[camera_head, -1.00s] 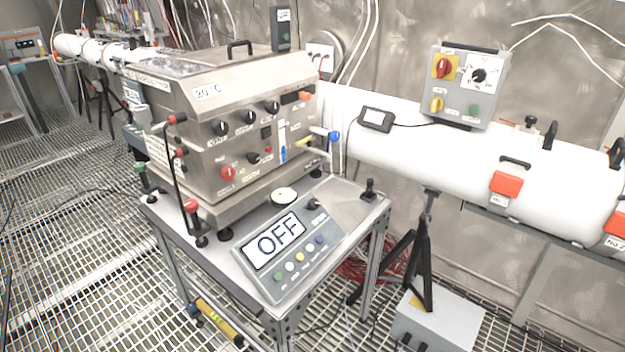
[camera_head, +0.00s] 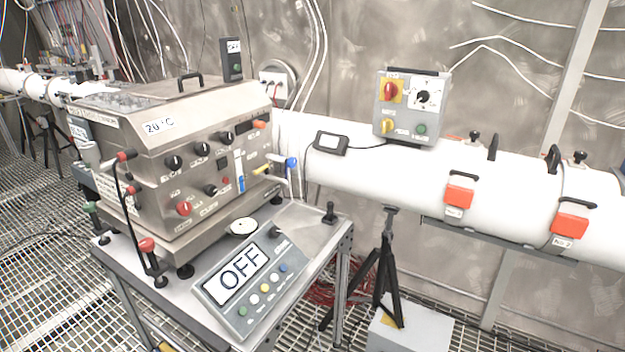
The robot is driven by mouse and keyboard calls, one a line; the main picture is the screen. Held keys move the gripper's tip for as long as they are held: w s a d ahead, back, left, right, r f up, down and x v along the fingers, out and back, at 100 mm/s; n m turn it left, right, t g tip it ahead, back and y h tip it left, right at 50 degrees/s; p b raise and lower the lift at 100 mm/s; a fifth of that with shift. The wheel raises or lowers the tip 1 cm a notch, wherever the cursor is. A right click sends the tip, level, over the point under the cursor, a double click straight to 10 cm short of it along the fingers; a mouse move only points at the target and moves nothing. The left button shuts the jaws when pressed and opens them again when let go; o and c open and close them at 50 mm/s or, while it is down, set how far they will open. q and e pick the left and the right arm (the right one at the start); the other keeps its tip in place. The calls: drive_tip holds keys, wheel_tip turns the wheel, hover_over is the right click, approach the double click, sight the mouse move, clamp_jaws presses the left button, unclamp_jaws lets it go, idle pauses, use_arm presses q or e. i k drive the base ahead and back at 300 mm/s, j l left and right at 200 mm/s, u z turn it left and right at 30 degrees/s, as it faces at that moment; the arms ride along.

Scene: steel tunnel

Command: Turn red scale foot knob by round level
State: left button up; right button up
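A steel box machine (camera_head: 200,150) stands on a metal table in the left half. A red ball-shaped knob (camera_head: 147,245) sits on a black post beside the machine's front left foot. A green knob (camera_head: 90,207) is on another post farther back. A small round white disc (camera_head: 243,227), possibly the round level, lies by the machine's front base; no bubble can be made out. In front is a grey display unit (camera_head: 253,280) reading "OFF". Neither of my grippers is in view.
The table (camera_head: 322,232) has a small black joystick (camera_head: 330,211) at its right corner. A thick white pipe (camera_head: 370,180) runs behind, carrying a grey control box (camera_head: 408,107). A black tripod (camera_head: 385,265) stands right of the table. Grating floor is open at left.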

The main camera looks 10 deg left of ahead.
sight(147, 245)
drive_tip(key=u, duration=1.3)
